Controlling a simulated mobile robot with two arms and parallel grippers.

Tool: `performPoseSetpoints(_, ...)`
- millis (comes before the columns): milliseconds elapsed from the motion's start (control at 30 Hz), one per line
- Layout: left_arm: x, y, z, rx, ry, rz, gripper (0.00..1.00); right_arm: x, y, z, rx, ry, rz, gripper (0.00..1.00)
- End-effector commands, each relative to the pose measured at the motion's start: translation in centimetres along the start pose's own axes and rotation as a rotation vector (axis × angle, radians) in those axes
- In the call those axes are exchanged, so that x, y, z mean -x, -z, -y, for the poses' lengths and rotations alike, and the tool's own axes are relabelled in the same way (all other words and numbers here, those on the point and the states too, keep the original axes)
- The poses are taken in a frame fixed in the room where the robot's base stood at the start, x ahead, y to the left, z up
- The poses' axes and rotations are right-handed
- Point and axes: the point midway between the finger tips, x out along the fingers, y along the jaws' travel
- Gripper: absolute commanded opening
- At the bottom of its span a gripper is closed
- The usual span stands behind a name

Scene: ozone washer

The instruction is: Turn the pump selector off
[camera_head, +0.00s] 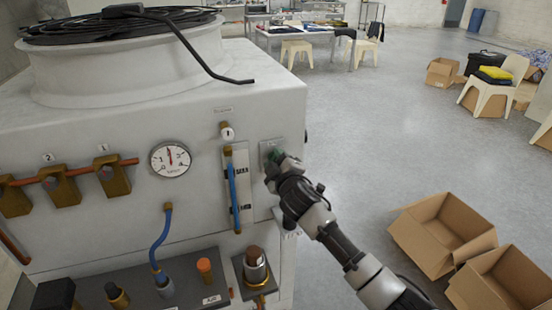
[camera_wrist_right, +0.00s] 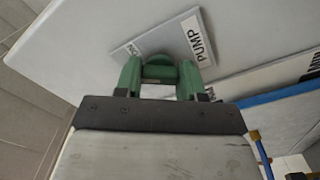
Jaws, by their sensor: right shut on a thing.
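The pump selector is a small dark green knob on a grey plate (camera_head: 268,147) at the right end of the washer's front face. In the right wrist view the rounded green knob (camera_wrist_right: 156,58) sits between the fingertips, beside a white PUMP label (camera_wrist_right: 197,38) and a partly covered small label. My right gripper (camera_head: 273,168) reaches in from the lower right and is shut on the knob. In the right wrist view its green fingers (camera_wrist_right: 159,76) lie on either side of the knob. The fingers hide much of the knob, so its setting is unclear. My left gripper is not in view.
The washer's white panel (camera_head: 205,118) carries a round gauge (camera_head: 170,159), a small white knob (camera_head: 227,132), a blue-tubed level strip (camera_head: 236,190) and brass valves (camera_head: 113,175) on a copper pipe. Open cardboard boxes (camera_head: 440,235) stand on the floor at right.

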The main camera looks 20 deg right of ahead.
Motion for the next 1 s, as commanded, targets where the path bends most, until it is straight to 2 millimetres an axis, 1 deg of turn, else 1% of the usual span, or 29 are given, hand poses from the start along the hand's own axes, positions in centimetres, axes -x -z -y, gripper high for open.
performPoseSetpoints(200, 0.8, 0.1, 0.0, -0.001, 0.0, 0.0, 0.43, 0.0, 0.1, -0.1, 0.206, 0.001, 0.001, 0.15)
performPoseSetpoints(500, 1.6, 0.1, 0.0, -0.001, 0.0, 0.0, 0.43, 0.0, 0.1, -0.1, 0.438, 0.001, 0.0, 0.15)
performPoseSetpoints(700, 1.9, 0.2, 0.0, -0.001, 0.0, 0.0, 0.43, 0.0, 0.0, 0.0, 0.54, 0.001, 0.0, 0.15)
performPoseSetpoints(1000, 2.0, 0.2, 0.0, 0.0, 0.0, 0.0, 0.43, 0.0, 0.0, 0.0, 0.605, 0.001, 0.0, 0.15)
